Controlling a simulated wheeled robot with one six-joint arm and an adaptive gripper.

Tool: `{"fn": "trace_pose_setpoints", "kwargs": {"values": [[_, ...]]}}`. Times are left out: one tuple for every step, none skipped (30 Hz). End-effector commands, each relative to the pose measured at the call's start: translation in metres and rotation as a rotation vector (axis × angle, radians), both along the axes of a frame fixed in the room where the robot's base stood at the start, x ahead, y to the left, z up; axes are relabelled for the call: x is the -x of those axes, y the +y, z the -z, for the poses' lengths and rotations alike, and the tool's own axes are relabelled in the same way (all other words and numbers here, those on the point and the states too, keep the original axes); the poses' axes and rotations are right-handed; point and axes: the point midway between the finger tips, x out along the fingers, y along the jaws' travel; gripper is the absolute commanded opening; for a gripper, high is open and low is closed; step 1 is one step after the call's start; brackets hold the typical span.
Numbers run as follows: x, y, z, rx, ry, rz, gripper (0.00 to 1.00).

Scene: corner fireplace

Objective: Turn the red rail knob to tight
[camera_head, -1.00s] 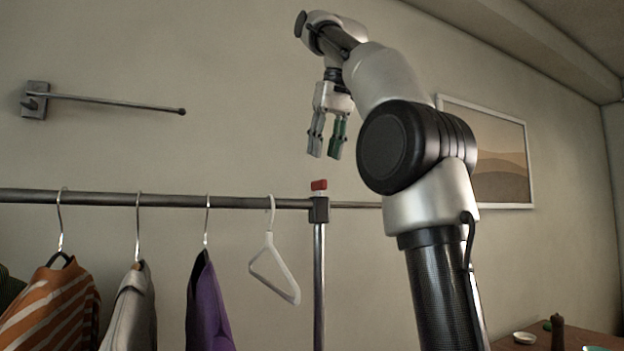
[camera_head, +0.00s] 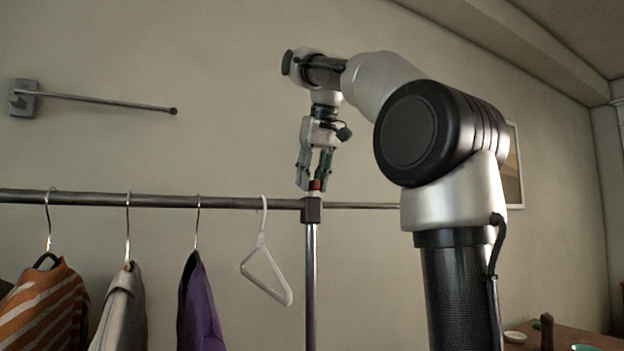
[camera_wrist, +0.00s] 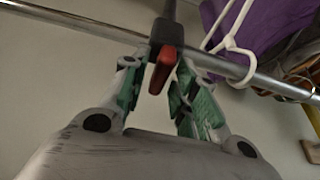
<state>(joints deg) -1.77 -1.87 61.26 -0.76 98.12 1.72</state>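The red rail knob (camera_head: 315,184) sits on top of the dark joint (camera_head: 312,210) where the clothes rail meets its upright post. In the wrist view the knob (camera_wrist: 163,70) appears as a red bar lying between my two fingers. My gripper (camera_head: 314,186) points down from above the joint, with its fingertips around the height of the knob. In the wrist view my gripper (camera_wrist: 160,85) is open, with its green-padded fingers on either side of the knob and gaps showing. In the head view the fingers partly cover the knob.
The horizontal rail (camera_head: 160,200) runs left and carries a white hanger (camera_head: 265,262), a purple garment (camera_head: 200,305), a grey garment (camera_head: 122,310) and an orange striped garment (camera_head: 45,305). A wall bar (camera_head: 100,100) is at upper left. A table (camera_head: 570,335) stands at lower right.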

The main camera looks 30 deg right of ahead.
Motion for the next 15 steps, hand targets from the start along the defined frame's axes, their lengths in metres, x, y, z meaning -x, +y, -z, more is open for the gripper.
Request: {"fn": "trace_pose_setpoints", "kwargs": {"values": [[0.0000, 0.0000, 0.0000, 0.000, 0.000, 0.000, 0.14], [0.0000, 0.0000, 0.0000, 0.000, 0.000, 0.000, 0.08], [0.0000, 0.0000, 0.0000, 0.000, 0.000, 0.000, 0.01], [0.0000, 0.0000, 0.0000, 0.000, 0.000, 0.000, 0.00], [0.0000, 0.0000, -0.0001, 0.000, 0.000, 0.000, 0.00], [0.0000, 0.0000, -0.0001, 0.000, 0.000, 0.000, 0.00], [0.0000, 0.0000, -0.0001, 0.000, 0.000, 0.000, 0.00], [0.0000, 0.0000, -0.0001, 0.000, 0.000, 0.000, 0.00], [0.0000, 0.0001, -0.0001, 0.001, 0.000, 0.001, 0.00], [0.0000, 0.0001, -0.0001, 0.000, 0.000, 0.003, 0.00], [0.0000, 0.0002, -0.0001, 0.000, 0.000, 0.005, 0.00], [0.0000, 0.0003, -0.0001, 0.000, 0.000, 0.011, 0.00], [0.0001, 0.0004, -0.0002, 0.000, 0.000, 0.015, 0.00], [0.0001, 0.0004, -0.0002, 0.001, 0.000, 0.022, 0.00], [0.0001, 0.0005, -0.0002, 0.001, 0.000, 0.034, 0.00]]}}
